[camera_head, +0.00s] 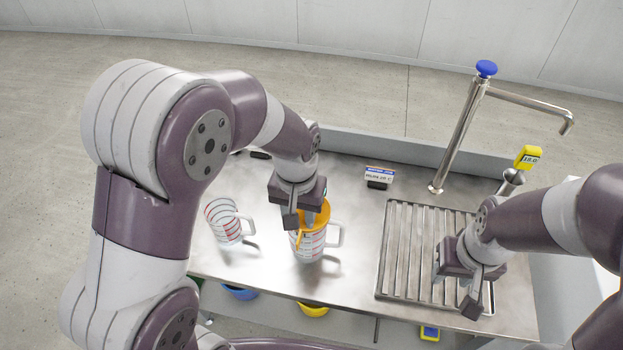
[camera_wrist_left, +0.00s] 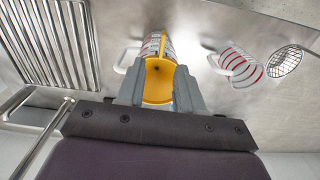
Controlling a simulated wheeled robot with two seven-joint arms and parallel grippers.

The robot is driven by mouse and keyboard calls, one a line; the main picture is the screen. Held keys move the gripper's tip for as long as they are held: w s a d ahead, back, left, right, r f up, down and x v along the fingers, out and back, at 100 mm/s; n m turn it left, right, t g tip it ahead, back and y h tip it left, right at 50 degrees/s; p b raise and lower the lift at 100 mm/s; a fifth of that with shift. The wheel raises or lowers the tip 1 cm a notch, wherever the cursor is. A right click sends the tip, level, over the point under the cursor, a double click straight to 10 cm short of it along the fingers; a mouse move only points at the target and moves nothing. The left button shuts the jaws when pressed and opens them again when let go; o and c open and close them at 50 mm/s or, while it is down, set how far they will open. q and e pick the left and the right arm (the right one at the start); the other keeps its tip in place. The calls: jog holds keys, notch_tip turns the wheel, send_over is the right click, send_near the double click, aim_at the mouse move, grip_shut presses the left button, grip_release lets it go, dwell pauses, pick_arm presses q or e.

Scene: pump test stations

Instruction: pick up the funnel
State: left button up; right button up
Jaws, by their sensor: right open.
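The orange-yellow funnel (camera_head: 322,213) sits in the mouth of an upright, red-marked measuring jug (camera_head: 309,248) near the middle of the steel table. My left gripper (camera_head: 299,218) is right over the funnel and hides part of it. In the left wrist view the funnel (camera_wrist_left: 158,80) lies between the two fingers, which overlap its sides; whether they press on it I cannot tell. My right gripper (camera_head: 455,289) is open and empty above the drain grate, away from the funnel.
A second marked jug (camera_head: 225,222) stands to the left. A slatted drain grate (camera_head: 395,250) is at right, with a tall blue-knobbed tap (camera_head: 460,130) behind it. A small sign (camera_head: 379,175) stands at the back. A round mesh item (camera_wrist_left: 285,62) shows in the wrist view.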

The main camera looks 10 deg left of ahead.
aim_at(299, 239)
pick_arm(q)
jog(key=shift+w+r, duration=0.1)
jog(key=shift+w, duration=0.1)
jog(key=f, duration=0.1)
jog(key=s+f, duration=0.1)
jog(key=f, duration=0.1)
jog(key=s+f, duration=0.1)
jog(key=shift+s+f, duration=0.15)
jog(key=shift+f, duration=0.1)
jog(key=f, duration=0.2)
jog(key=w+f, duration=0.1)
jog(key=shift+w+a+f+p, duration=0.1)
jog(key=shift+a+f+p, duration=0.05)
jog(key=shift+f+p, duration=0.2)
notch_tip(299, 239, down, 4)
jog(key=shift+r, duration=0.15)
pick_arm(e)
jog(key=shift+s+r, duration=0.45)
jog(key=shift+r, duration=0.25)
pick_arm(q)
grip_shut()
